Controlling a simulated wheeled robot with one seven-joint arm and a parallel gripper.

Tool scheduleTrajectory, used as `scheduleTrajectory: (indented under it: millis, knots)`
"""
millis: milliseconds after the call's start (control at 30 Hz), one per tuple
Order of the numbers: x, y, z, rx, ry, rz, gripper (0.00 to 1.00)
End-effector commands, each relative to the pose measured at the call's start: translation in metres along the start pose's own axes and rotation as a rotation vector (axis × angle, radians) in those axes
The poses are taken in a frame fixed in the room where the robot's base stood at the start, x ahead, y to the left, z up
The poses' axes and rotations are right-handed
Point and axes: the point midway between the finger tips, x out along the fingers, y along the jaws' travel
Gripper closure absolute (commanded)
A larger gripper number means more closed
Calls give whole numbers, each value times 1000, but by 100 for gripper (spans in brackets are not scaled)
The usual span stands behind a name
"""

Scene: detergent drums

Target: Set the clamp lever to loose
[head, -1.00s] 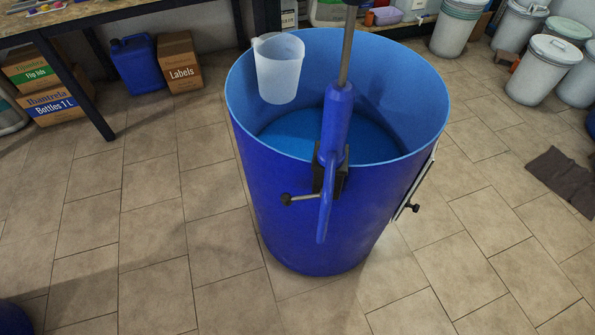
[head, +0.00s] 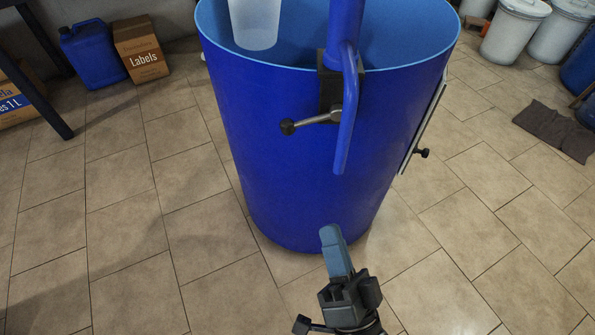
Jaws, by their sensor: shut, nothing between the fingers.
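The clamp lever (head: 310,122) is a short metal rod with a black ball knob at its left end. It sticks out to the left, nearly level and dipping slightly toward the knob, from a black clamp block (head: 328,90) on the rim of the large blue drum (head: 270,150). The clamp carries a blue pump body (head: 346,25) with a spout tube (head: 346,130) hanging down outside the drum. My gripper (head: 331,232) is at the bottom centre, below and apart from the lever, in front of the drum's lower wall. Its fingers are shut and empty.
A translucent jug (head: 255,25) is at the drum's inner rim. A blue canister (head: 92,55) and a Labels box (head: 140,50) stand at left. A dark cloth (head: 555,130) lies at right. Floor around the drum is clear.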

Motion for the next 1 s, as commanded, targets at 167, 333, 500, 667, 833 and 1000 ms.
scheduleTrajectory:
  millis: [167,333,500,667,833,1000]
  knots:
    - [14,2,17,60,14,-38,100]
    - [28,1,17,64,17,-41,100]
    - [59,0,16,62,18,-42,100]
    - [90,-2,16,62,17,-42,100]
    - [121,-2,15,62,17,-41,100]
    - [142,-3,15,62,15,-39,100]
